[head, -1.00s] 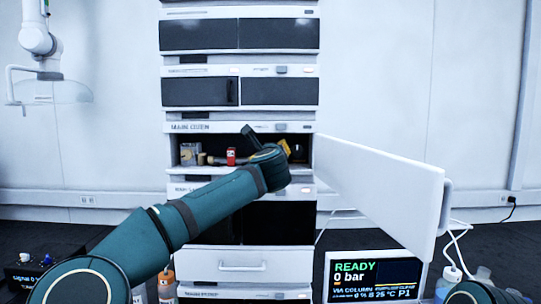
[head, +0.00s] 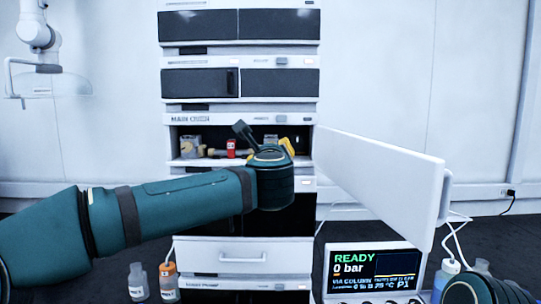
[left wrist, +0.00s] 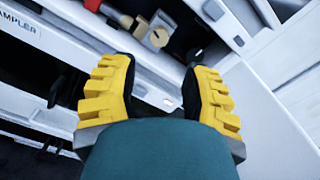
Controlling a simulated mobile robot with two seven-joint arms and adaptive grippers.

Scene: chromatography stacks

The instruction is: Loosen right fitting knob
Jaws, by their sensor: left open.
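The open oven compartment (head: 300,152) in the stack holds a beige block (head: 190,146), a brass-coloured fitting (head: 213,153) and a red-labelled part (head: 231,148). My left gripper (head: 288,144) shows yellow fingers at the compartment's right side, partly hidden behind my wrist. In the left wrist view its fingers (left wrist: 160,78) are wide apart with nothing between them. The knob is apart from the fingers. I cannot tell for sure that it is the right fitting knob. My right gripper is out of view.
The white door (head: 385,180) stands open on the right, close to my left wrist. A display (head: 372,270) reading READY, 0 bar stands below it. Two bottles (head: 138,282) (head: 168,283) stand at lower left. A white drawer front (head: 235,254) is below my arm.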

